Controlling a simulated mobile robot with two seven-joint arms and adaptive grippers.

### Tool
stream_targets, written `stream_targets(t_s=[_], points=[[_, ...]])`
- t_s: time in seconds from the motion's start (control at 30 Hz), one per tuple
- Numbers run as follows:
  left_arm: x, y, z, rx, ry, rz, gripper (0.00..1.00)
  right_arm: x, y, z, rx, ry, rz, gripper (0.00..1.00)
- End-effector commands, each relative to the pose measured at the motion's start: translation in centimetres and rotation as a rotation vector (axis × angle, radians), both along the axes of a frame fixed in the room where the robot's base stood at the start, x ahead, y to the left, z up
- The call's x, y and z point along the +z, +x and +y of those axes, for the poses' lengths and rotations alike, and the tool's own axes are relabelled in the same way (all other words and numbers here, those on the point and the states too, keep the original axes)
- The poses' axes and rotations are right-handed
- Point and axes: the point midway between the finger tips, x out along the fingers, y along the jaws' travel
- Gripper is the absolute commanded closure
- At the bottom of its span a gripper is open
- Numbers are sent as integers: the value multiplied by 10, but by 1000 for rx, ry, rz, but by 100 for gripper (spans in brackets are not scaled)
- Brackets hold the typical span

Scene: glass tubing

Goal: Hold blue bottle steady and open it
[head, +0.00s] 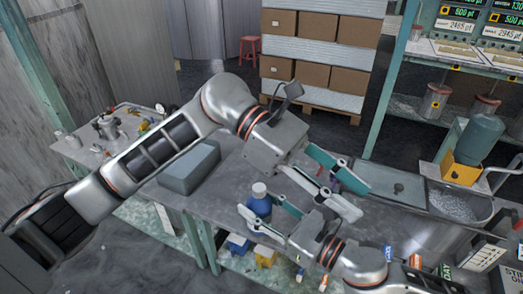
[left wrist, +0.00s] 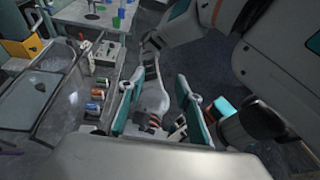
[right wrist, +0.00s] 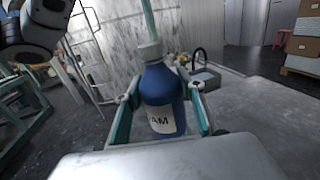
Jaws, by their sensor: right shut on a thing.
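The blue bottle (head: 259,206) has a white cap (head: 259,189) on it and stands about upright, slightly tilted in the right wrist view. There the bottle (right wrist: 162,92) shows a white label reading "AM". My right gripper (head: 262,204) has its fingers on both sides of the bottle's body and is shut on it. The bottle's base is hidden, so I cannot tell whether it touches the table. My left gripper (head: 350,196) is open and empty, to the right of the bottle and apart from the cap. Its spread fingers also show in the left wrist view (left wrist: 158,92).
The grey table (head: 225,212) carries a grey box (head: 189,168) behind the bottle. A sink (head: 458,204) and a yellow block with a green jug (head: 480,138) stand at the right. Small coloured items lie near my right forearm.

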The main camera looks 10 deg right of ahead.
Motion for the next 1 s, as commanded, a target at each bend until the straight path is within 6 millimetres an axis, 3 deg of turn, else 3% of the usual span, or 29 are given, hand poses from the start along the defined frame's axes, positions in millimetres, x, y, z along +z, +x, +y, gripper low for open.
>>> stream_targets(t_s=[0.23,0.5,0.8,1.0], points=[[-27,29,30,-143,259,-405,66,1,0,0,0,1,-1,100],[-25,87,80,-249,570,-761,66,1,0,0,0,1,-1,100],[-7,123,112,-288,761,-927,66,1,0,0,0,1,-1,100],[-21,125,115,-292,775,-935,66,1,0,0,0,1,-1,100]])
